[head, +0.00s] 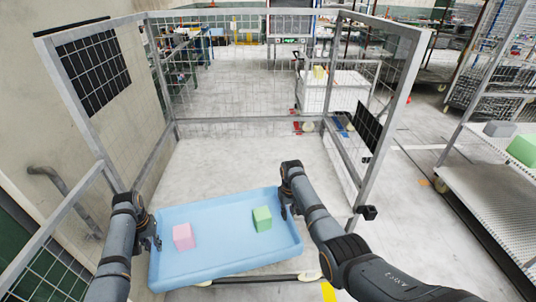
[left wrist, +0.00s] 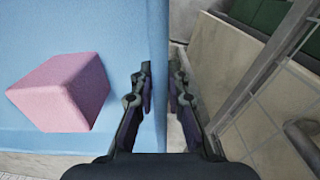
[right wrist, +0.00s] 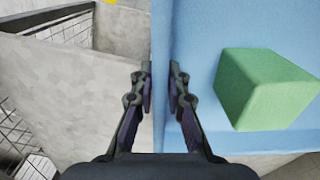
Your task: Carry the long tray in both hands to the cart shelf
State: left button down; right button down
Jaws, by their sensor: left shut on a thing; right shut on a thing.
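The long tray (head: 222,262) is light blue and shallow, held out in front of me in the head view. A pink foam block (head: 184,237) lies in its left part and a green foam block (head: 262,218) in its right part. My left gripper (head: 152,243) is shut on the tray's left wall, which runs between its fingers (left wrist: 160,90) in the left wrist view. My right gripper (head: 289,208) is shut on the right wall, also between its fingers (right wrist: 160,88) in the right wrist view. The pink block (left wrist: 62,92) and green block (right wrist: 262,90) show beside them.
A wire-mesh enclosure (head: 165,90) surrounds the floor ahead on the left, back and right. A metal shelf (head: 480,200) at the right bears a green block (head: 523,149) and a grey one (head: 499,129). A white cart (head: 335,90) stands beyond the mesh. Open floor (head: 415,165) lies between the enclosure and shelf.

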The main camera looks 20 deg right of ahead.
aim_at(250, 180)
jog(key=i+z, duration=0.2)
jog(key=i, duration=0.3)
jog(key=i+j+z, duration=0.25)
jog(key=i, duration=0.25)
jog(key=l, duration=0.1)
